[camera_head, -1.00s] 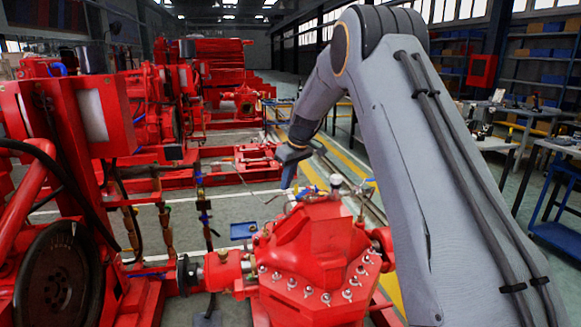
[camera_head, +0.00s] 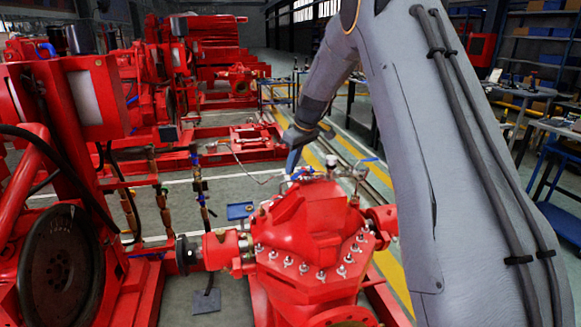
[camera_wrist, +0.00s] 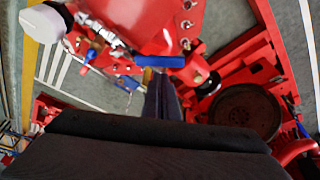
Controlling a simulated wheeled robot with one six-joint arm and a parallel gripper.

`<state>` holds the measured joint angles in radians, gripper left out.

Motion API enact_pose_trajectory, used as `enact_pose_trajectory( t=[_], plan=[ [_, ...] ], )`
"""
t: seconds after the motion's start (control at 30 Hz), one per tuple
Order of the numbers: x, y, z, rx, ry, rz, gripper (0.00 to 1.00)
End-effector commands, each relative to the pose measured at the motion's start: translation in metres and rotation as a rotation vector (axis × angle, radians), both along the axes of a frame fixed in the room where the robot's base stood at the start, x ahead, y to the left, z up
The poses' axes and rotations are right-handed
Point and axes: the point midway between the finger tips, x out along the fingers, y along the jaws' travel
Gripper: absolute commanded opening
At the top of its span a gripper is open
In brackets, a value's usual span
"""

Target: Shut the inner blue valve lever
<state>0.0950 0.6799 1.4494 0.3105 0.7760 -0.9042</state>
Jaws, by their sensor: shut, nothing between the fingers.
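A blue valve lever (camera_wrist: 160,61) lies level across the picture in the wrist view, just beyond the tips of my gripper (camera_wrist: 162,82). A smaller blue piece (camera_wrist: 92,55) shows on the metal fittings to its left. In the head view, my gripper (camera_head: 291,172) points down at the fittings behind the red pump casing (camera_head: 310,220). Blue lever parts (camera_head: 310,171) show close to its right, and another blue lever (camera_head: 370,159) stands further right. My gripper is shut and holds nothing. I cannot tell whether its tips touch a lever.
A white-topped round fitting (camera_wrist: 45,22) stands left of the levers in the wrist view. A small blue tray (camera_head: 240,211) is left of the pump. Red engine parts with a dark flywheel (camera_head: 55,264) fill the left. Tables (camera_head: 530,115) stand at the right.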

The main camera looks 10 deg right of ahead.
Motion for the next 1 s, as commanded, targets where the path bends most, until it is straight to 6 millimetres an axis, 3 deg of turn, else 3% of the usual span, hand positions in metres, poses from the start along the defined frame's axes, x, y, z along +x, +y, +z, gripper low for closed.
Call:
enact_pose_trajectory(
  t=[1.0],
  plan=[
    [-0.039, -0.043, -0.001, 0.0, 0.001, 0.792, 0.0]
  ],
)
